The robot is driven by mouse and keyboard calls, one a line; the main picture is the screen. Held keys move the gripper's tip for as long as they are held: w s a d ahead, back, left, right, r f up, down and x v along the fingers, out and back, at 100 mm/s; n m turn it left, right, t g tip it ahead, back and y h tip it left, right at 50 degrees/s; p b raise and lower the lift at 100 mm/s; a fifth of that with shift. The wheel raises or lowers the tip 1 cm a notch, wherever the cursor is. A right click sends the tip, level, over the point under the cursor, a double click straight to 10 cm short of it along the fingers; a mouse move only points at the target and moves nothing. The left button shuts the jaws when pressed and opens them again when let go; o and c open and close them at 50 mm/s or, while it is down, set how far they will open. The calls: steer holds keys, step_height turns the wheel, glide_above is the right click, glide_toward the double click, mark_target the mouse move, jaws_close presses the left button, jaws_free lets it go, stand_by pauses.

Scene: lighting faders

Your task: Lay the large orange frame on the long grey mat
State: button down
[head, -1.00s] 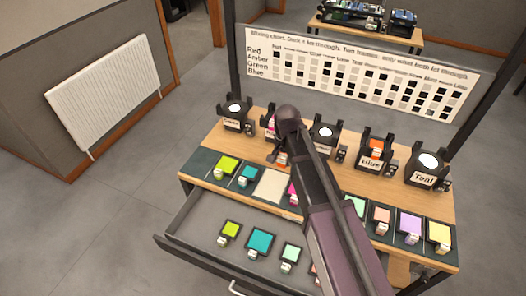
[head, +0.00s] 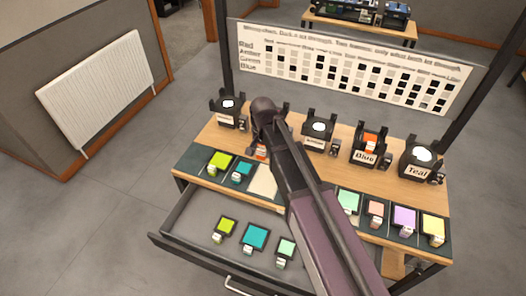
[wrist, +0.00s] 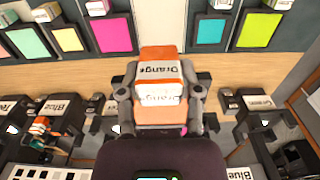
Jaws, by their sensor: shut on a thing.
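In the wrist view my gripper (wrist: 160,98) is shut on an orange piece, the orange frame (wrist: 160,53), with a white label reading Orange. In the head view only a bit of orange (head: 261,154) shows beside my arm, which hides my fingertips. The long grey mat (head: 186,163) runs along the table's front edge, with coloured frames on it and a pale bare patch (head: 263,181) left of my arm.
A row of labelled lamp holders stands behind the mat, including Blue (head: 365,157) and Teal (head: 416,170). The Blue one carries an orange piece (head: 371,141). An open drawer (head: 185,228) below the table holds more coloured frames. A chart board (head: 350,68) rises behind.

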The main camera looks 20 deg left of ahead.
steer(key=shift+s+f, duration=0.1)
steer(key=shift+f, duration=0.1)
stand_by(0.3)
steer(key=b, duration=1.7)
glide_above(263, 189)
step_height(263, 189, down, 17)
steer(key=shift+r, duration=0.1)
steer(key=shift+f+b, duration=1.35)
steer(key=shift+b, duration=0.1)
stand_by(1.0)
steer(key=shift+c, duration=1)
jaws_free()
steer(key=shift+r, duration=0.2)
